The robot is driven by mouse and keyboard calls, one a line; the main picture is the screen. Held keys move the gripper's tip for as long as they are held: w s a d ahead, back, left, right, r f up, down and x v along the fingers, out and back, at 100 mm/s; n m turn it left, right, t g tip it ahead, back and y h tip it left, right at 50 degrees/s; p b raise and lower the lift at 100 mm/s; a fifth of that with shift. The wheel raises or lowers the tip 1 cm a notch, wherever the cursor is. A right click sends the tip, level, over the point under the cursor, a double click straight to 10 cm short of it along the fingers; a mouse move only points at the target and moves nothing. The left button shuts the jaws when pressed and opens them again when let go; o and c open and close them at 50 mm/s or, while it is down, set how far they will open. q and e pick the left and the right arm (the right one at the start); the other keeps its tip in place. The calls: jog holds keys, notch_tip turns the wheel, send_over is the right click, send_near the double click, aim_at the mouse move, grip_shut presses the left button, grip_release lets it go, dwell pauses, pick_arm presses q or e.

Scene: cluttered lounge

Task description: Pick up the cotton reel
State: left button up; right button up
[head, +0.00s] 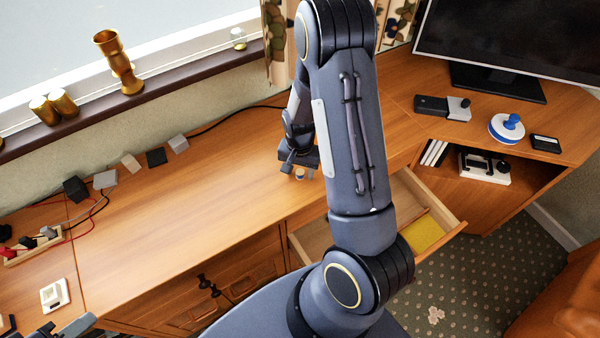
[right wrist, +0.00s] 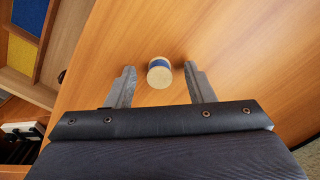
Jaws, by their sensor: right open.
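The cotton reel (right wrist: 160,73) is a small spool with pale ends and a blue band, on the wooden desk. In the head view the reel (head: 299,174) is small, right by my right gripper (head: 300,171), and partly hidden. I cannot tell the exact height of the fingers over the desk. Part of what looks like my left gripper (head: 62,327) shows at the bottom left corner, away from the reel.
An open drawer (head: 459,227) with a yellow compartment is below the desk edge, right of my right arm. Small blocks, adapters and cables lie along the back left. A monitor (head: 510,40) stands at right. The desk's middle left is clear.

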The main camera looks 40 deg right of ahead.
jog(key=c, duration=1)
jog(key=shift+r, duration=0.1)
jog(key=shift+c, duration=0.2)
